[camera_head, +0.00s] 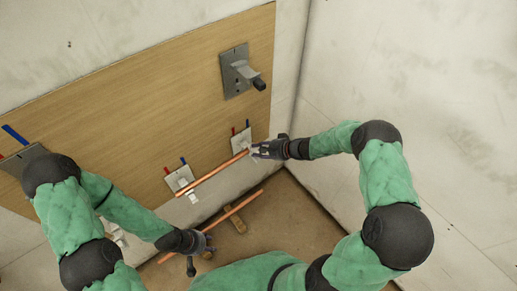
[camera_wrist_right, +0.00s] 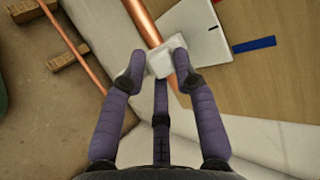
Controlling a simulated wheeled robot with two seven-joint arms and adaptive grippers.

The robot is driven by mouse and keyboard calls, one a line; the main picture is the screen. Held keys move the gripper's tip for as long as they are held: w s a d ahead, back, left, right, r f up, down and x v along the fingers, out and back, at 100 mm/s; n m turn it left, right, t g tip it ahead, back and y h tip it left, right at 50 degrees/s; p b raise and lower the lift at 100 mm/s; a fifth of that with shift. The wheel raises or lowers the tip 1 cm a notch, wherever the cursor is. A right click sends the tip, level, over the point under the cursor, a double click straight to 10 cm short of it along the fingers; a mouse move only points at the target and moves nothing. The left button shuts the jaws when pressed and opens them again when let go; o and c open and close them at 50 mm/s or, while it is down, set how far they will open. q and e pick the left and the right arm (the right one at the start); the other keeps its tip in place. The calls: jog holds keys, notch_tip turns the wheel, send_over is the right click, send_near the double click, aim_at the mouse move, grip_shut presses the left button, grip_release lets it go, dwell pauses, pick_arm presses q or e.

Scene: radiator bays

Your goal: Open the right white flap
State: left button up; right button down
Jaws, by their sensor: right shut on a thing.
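The right white flap (camera_wrist_right: 163,62) sits between the fingertips of my right gripper (camera_wrist_right: 158,72) in the right wrist view, beside the copper pipe (camera_wrist_right: 146,25). My right gripper (camera_head: 255,150) is shut on the flap, hiding much of it in the head view. Its white wall plate (camera_head: 240,139) also shows in the wrist view (camera_wrist_right: 203,38). The upper copper pipe (camera_head: 212,175) runs to the left white plate (camera_head: 178,177), where another white flap (camera_head: 192,196) hangs. My left gripper (camera_head: 199,254) is empty, its fingers apart, low on the left near the lower pipe.
A second copper pipe (camera_head: 225,220) lies on wooden blocks (camera_head: 236,219) on the floor. A white side wall (camera_head: 410,90) stands close on the right.

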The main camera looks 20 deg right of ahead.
jog(key=shift+s+d+f+n+t+y, duration=0.25)
jog(key=shift+t+y, duration=0.2)
jog(key=shift+t, duration=0.3)
jog(key=shift+s+d+f+n+t+y, duration=0.2)
jog(key=shift+t+y, duration=0.25)
jog(key=shift+t, duration=0.3)
jog(key=shift+s+f+n+t+y, duration=0.1)
jog(key=shift+f+n+t+y, duration=0.15)
jog(key=shift+t+y, duration=0.2)
jog(key=shift+s+a+f, duration=0.15)
jog(key=shift+a, duration=0.05)
dwell(0.9)
jog(key=c, duration=1.1)
grip_release()
jog(key=shift+s, duration=0.1)
jog(key=v, duration=1.2)
jog(key=shift+f, duration=0.25)
jog(key=shift+o, duration=0.3)
